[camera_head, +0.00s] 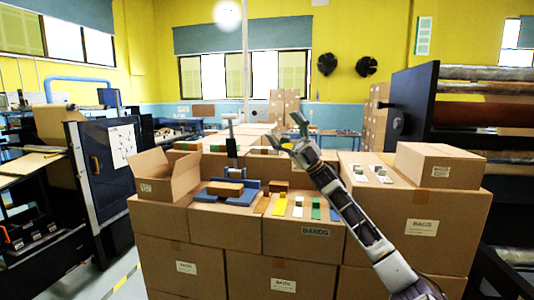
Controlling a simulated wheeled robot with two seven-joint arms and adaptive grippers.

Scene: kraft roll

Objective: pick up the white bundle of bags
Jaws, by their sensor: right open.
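A flat white bundle (298,207) lies on the box top at the front middle, between a yellow bundle (280,205) and a green bundle (316,209). It is small in view, so its details are hard to tell. My right gripper (294,131) is open and empty, raised above and beyond the row of bundles. Its arm reaches up from the lower right and passes just right of the green one. My left gripper is not in view.
A blue tray (217,198) with a brown block stands left of the row, by an upright post. An open carton (167,177) is at far left. Small white items (380,176) and a closed carton (440,165) sit on the right boxes.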

